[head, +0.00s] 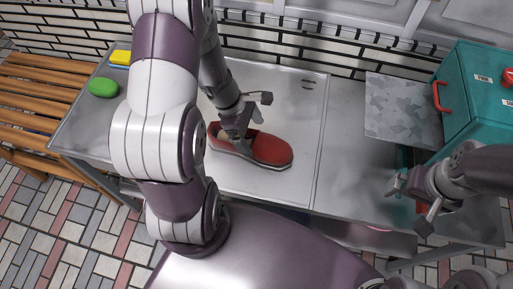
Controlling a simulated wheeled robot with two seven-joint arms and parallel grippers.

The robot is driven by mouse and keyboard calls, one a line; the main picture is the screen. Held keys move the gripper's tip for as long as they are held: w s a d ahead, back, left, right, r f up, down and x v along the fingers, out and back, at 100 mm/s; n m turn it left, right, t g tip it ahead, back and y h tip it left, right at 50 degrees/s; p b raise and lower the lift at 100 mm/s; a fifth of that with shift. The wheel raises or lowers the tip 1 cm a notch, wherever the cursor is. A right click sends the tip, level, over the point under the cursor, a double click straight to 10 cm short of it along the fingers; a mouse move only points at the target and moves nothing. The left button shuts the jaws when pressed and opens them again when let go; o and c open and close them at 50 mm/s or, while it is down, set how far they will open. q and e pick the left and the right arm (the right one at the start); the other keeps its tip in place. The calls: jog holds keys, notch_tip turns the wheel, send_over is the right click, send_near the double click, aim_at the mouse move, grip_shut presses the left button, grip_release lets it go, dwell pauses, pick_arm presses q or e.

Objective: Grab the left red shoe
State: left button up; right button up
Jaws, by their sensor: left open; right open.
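A red shoe (268,149) with a pale sole lies on the metal counter, its toe pointing right in the head view. My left gripper (248,116) is open at the heel end of the shoe. One finger is over or in the shoe's opening and the other is out beyond the far side; I cannot tell whether either touches it. Part of the heel is hidden by the gripper. My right gripper (409,206) is open and empty over the right part of the counter, away from the shoe. No second shoe can be made out.
A green oval thing (103,88) and a yellow block (120,58) lie at the counter's left end. A teal box (470,100) with a red handle stands at the right beside a grey mottled panel (402,108). A wooden bench (40,95) is at far left. The counter (300,185) right of the shoe is clear.

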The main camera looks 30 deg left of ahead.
aim_at(256, 141)
pick_arm(q)
jog(key=x, duration=0.1)
jog(key=b+x, duration=0.1)
jog(key=x, duration=0.1)
jog(key=shift+s+d+f, duration=0.1)
jog(key=shift+s+f, duration=0.1)
jog(key=shift+f, duration=0.1)
jog(key=shift+w+d+f, duration=0.15)
jog(key=shift+f, duration=0.15)
jog(key=c, duration=1)
jog(key=shift+r, duration=0.15)
